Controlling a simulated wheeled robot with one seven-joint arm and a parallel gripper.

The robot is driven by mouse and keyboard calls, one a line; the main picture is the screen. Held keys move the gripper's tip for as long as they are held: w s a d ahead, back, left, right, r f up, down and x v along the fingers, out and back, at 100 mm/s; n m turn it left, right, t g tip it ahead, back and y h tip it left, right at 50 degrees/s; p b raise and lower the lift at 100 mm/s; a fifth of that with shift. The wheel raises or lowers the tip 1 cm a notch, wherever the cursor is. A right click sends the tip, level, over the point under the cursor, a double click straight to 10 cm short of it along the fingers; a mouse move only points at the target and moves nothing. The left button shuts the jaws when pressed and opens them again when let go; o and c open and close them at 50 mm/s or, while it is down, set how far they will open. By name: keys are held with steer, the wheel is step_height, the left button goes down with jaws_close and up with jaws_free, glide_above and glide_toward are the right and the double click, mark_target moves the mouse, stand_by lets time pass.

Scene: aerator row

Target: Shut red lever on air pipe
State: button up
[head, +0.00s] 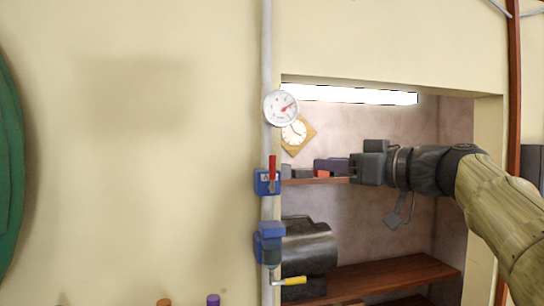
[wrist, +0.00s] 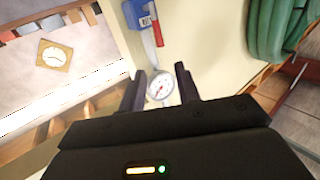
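The red lever (head: 272,168) stands upright on a blue valve (head: 266,183), in line with the vertical grey air pipe (head: 267,60). My gripper (head: 353,168) is to the right of the lever, apart from it, at about its height in the head view. In the wrist view the red lever (wrist: 157,32) and its blue valve (wrist: 136,14) show beyond the fingertips. My gripper (wrist: 161,72) is open there, its two dark fingers apart with nothing held between them.
A round gauge (head: 281,108) sits on the pipe above the lever. A second blue valve (head: 270,243) with a yellow lever (head: 293,281) is below. Behind my gripper is a recess with wooden shelves (head: 390,276) and a dark cylinder (head: 308,246).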

mark_target(275, 160)
steer(key=p+x, duration=0.9)
steer(key=x, duration=0.5)
steer(key=shift+w+a+r, duration=0.15)
steer(key=shift+w+a, duration=0.35)
steer(key=shift+w, duration=0.05)
steer(key=shift+s, duration=0.15)
steer(key=shift+c, duration=0.2)
jaws_close()
